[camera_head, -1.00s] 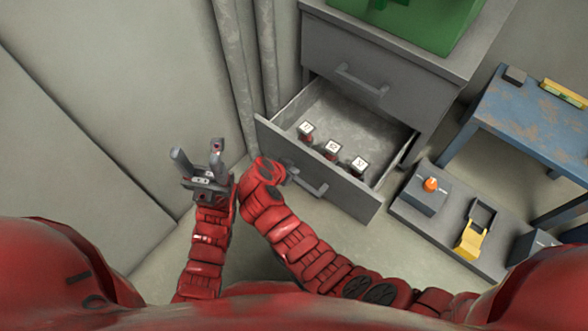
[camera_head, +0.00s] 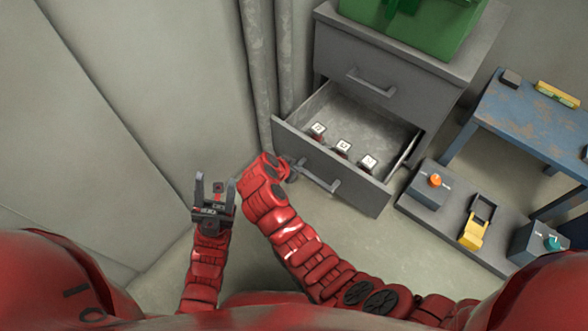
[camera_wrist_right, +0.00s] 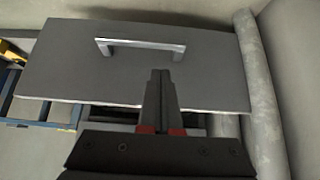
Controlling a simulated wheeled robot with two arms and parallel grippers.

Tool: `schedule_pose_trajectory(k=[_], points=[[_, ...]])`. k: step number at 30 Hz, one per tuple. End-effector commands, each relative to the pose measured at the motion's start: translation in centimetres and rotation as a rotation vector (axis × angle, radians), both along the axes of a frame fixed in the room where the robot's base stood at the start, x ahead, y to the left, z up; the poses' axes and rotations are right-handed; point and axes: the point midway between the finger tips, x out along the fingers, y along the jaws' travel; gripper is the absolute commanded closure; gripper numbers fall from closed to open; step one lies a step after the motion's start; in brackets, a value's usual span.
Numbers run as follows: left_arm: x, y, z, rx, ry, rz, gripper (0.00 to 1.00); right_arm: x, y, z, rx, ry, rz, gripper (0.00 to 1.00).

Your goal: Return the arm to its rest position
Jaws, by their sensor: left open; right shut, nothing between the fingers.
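My left gripper (camera_head: 215,184) is open and empty at the left of the head view. Its two fingers point up and are spread apart, and it is clear of the furniture. My right arm reaches up to the left end of the open grey drawer (camera_head: 345,188). In the head view its gripper is mostly hidden behind the wrist. In the right wrist view the right gripper (camera_wrist_right: 160,82) has its fingers together with nothing between them. A grey panel with a handle (camera_wrist_right: 140,48) shows behind them; I cannot tell whether the fingers touch it.
Several small white-topped items stand in the drawer, including one (camera_head: 318,130) at the left. A green box (camera_head: 420,25) sits on the cabinet (camera_head: 385,75). A blue table (camera_head: 520,120) and a grey platform with controls (camera_head: 450,215) stand at the right. Pipes (camera_head: 260,60) run beside the cabinet.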

Motion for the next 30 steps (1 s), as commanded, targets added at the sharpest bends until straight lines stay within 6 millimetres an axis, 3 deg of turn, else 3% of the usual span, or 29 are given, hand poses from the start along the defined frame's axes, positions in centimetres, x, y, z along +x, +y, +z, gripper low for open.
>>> schedule_pose_trajectory(k=[11, 16, 19, 24, 27, 30], points=[[-0.1, 0.1, 0.2, -0.007, -0.003, 0.003, 0.50, 0.4, -0.1, 0.3, 0.004, -0.008, 0.018, 1.00], [-0.1, 0.2, 0.6, -0.013, -0.005, 0.005, 0.50, 3.8, 0.4, 0.2, 0.053, -0.116, 0.200, 1.00], [-0.2, 0.4, 0.9, -0.019, -0.005, 0.008, 0.50, 6.5, 1.2, 1.4, 0.092, -0.255, 0.376, 1.00], [-0.2, 0.6, 1.3, -0.031, -0.007, 0.012, 0.50, 8.8, 1.9, 6.1, 0.113, -0.565, 0.646, 1.00], [-0.3, 0.7, 1.6, -0.037, -0.008, 0.016, 0.50, 8.6, 1.5, 10.3, 0.094, -0.782, 0.763, 1.00], [-0.3, 0.8, 1.9, -0.044, -0.008, 0.019, 0.50, 6.9, 0.2, 15.1, 0.045, -1.015, 0.841, 1.00]])
